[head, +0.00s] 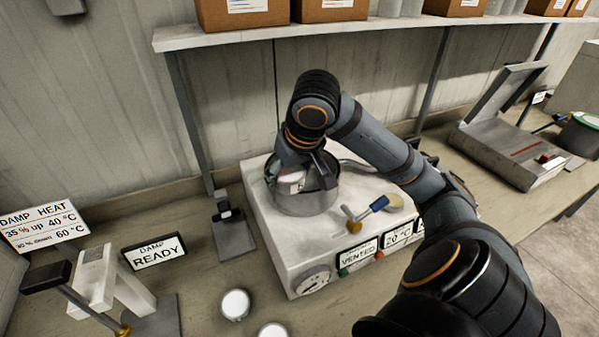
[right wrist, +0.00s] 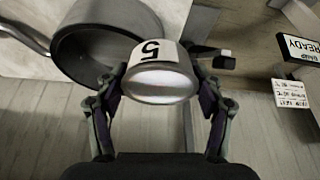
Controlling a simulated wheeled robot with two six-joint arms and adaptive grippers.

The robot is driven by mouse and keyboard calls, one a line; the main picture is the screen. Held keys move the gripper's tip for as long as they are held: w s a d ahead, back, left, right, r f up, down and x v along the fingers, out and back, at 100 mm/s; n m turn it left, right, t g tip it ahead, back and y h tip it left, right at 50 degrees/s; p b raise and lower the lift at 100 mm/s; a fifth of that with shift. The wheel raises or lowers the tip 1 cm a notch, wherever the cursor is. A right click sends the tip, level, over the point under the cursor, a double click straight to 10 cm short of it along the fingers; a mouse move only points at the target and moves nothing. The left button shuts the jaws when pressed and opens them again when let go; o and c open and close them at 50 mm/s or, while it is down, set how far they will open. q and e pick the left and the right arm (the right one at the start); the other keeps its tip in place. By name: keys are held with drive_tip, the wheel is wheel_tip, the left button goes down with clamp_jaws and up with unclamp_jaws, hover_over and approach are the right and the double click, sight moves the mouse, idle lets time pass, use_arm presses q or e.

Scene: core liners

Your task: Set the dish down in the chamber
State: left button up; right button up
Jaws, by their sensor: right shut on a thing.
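The dish (right wrist: 158,72) is a small round metal tin with a white label reading 5. My right gripper (head: 288,172) is shut on it, with a finger on each side in the right wrist view (right wrist: 160,95). The chamber (head: 305,205) is an open, round metal pot on a white cabinet. In the head view the dish (head: 291,184) shows at the left part of the chamber's mouth. In the right wrist view it overlaps the rim of the chamber (right wrist: 75,45); its exact height over the rim is unclear. My left gripper is not in view.
The white cabinet (head: 262,225) carries a gauge, a VENTED sign (head: 358,256) and a blue-handled valve (head: 372,208). Two more tins (head: 236,304) stand on the bench in front. A DAMP READY sign (head: 154,251) stands left. A shelf (head: 300,30) with boxes runs above.

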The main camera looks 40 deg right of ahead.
sight(293, 174)
drive_tip(key=w+d+f+b, duration=0.1)
drive_tip(key=b, duration=0.1)
drive_tip(key=w+d+f+b, duration=0.1)
drive_tip(key=f, duration=0.1)
drive_tip(key=shift+w+d+b, duration=0.1)
drive_tip(key=shift+d+b, duration=0.3)
drive_tip(key=w+d+f+b, duration=0.1)
drive_tip(key=d, duration=0.1)
drive_tip(key=w+d+f+b, duration=0.3)
drive_tip(key=d+f, duration=0.1)
drive_tip(key=d, duration=0.1)
drive_tip(key=shift+w+d+f, duration=0.1)
drive_tip(key=shift+w+f, duration=0.15)
drive_tip(key=shift+w, duration=0.1)
drive_tip(key=shift+w+d+f, duration=0.2)
drive_tip(key=shift+d+f, duration=0.1)
drive_tip(key=shift+f, duration=0.05)
drive_tip(key=f, duration=0.2)
drive_tip(key=f+b, duration=0.1)
drive_tip(key=shift+w+d, duration=0.15)
drive_tip(key=shift+d, duration=0.1)
drive_tip(key=shift+f, duration=0.45)
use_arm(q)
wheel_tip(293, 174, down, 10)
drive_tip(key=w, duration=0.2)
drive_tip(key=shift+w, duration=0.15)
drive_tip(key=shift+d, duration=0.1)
